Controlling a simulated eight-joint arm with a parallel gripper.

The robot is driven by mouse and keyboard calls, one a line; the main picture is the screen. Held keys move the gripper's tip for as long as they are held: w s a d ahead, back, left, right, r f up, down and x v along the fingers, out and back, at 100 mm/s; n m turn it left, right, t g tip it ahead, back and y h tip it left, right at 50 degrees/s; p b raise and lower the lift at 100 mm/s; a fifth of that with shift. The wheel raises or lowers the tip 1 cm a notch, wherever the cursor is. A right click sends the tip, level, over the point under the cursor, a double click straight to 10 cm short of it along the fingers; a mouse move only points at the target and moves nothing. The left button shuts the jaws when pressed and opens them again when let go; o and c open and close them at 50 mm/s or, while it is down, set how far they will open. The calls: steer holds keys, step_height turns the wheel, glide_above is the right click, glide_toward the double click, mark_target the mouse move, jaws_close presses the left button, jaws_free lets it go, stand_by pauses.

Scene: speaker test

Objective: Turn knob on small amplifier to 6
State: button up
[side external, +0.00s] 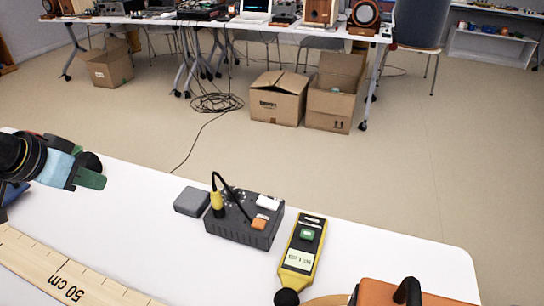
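A dark grey box with small controls on its top (262,238), which looks like the small amplifier, sits on the white table. A yellow and black plug (217,204) stands on its left part, with a black cable arching over the top. A white label and an orange block are on its right part. The knob and its number marks are too small to read. My gripper (97,171) is at the left edge of the view, above the table and well apart from the box. Its green and black finger parts show side-on, and the gap between them is unclear.
A plain grey block (191,201) lies just left of the box. A yellow meter (302,258) lies to its right. A wooden ruler (35,270) is at the front left, and an orange case (385,292) at the front right. The table between gripper and box is mostly clear.

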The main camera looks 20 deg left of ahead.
steer(key=o, duration=0.6)
steer(key=w+d+r+n+g, duration=0.1)
steer(key=w+d+r+n, duration=0.1)
steer(key=w+r, duration=0.1)
steer(key=shift+d+n, duration=0.15)
steer(key=shift+n, duration=0.25)
steer(key=n+g, duration=0.6)
steer(key=n, duration=0.9)
glide_above(232, 189)
step_height(232, 189, down, 11)
steer(key=shift+f, duration=0.15)
steer(key=shift+c, duration=0.3)
jaws_close()
